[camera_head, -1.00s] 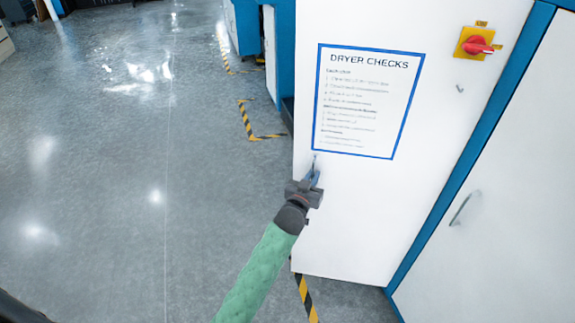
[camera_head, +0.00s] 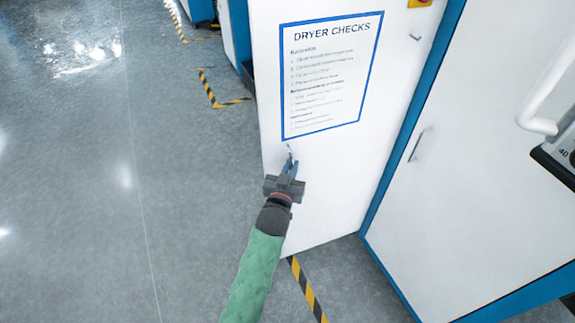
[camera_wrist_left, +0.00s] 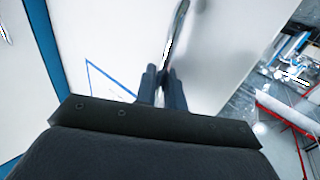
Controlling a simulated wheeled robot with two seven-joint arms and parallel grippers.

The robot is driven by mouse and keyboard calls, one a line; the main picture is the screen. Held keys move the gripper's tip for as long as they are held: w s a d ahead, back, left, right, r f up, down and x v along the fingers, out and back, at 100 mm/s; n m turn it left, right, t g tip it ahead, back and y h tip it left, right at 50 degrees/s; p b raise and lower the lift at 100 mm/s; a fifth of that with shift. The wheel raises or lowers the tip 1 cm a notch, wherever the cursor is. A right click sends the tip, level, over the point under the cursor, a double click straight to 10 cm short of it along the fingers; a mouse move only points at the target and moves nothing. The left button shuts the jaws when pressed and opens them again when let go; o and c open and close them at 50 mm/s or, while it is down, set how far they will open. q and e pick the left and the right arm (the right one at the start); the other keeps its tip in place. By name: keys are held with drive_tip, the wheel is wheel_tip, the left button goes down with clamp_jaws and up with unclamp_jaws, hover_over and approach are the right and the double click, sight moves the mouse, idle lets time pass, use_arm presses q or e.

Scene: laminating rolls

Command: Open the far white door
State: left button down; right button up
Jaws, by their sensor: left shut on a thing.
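The far white door (camera_head: 330,185) carries a blue-framed "DRYER CHECKS" sheet. Its thin metal handle (camera_head: 289,150) is near its left edge, below the sheet. My left gripper (camera_head: 289,167), at the end of a green-sleeved arm, is shut on this handle. The left wrist view shows the curved handle (camera_wrist_left: 178,35) rising from between the two dark fingers (camera_wrist_left: 163,85). The door's inside is hidden, and I cannot tell exactly how far it stands open. My right gripper is not in view.
A nearer white door (camera_head: 470,180) with its own handle (camera_head: 416,145) stands to the right, past a blue frame post (camera_head: 412,115). A white tube (camera_head: 550,90) hangs at the right edge. Open grey floor (camera_head: 80,220) lies left. Striped tape (camera_head: 306,290) marks the floor below the door.

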use_arm(q)
drive_tip(key=shift+r, duration=0.1)
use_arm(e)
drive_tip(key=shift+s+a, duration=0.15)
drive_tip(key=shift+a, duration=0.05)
